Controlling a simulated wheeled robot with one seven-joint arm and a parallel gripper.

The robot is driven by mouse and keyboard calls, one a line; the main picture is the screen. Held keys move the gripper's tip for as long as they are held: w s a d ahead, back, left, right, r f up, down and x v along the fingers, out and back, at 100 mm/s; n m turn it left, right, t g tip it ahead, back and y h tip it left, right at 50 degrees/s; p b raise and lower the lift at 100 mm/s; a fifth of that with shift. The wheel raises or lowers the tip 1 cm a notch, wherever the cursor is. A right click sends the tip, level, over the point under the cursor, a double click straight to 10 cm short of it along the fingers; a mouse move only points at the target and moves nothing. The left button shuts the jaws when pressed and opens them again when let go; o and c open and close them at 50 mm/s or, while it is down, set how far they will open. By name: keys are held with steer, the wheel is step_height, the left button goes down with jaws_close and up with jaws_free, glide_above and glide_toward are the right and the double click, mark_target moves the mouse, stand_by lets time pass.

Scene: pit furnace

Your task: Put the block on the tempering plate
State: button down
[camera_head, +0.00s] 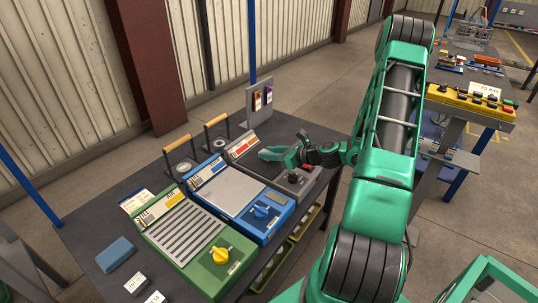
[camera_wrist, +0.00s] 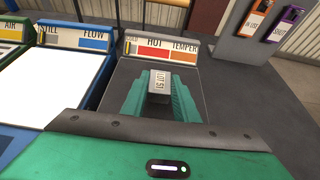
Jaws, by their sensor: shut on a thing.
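The block (camera_wrist: 159,82) is a small pale grey piece with dark lettering, in the wrist view. My gripper (camera_wrist: 160,90) is shut on it, one green finger along each side. Both are over the dark tempering plate (camera_wrist: 212,105), whose label strip at the back reads HOT and TEMPER. I cannot tell whether the block touches the plate. In the head view my gripper (camera_head: 276,154) is low over the grey tempering unit (camera_head: 297,182) at the right end of the bench row, and the block is not clearly visible there.
Left of it stand a blue unit (camera_head: 264,211) with a pale flat plate and a green unit (camera_head: 220,260) with a slatted top. A blue block (camera_head: 115,253) and white lettered pieces (camera_head: 136,284) lie at the front left. A tag stand (camera_head: 260,101) rises behind the tempering unit.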

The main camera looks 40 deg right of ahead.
steer(key=shift+f, duration=0.25)
steer(key=c, duration=1.4)
jaws_free()
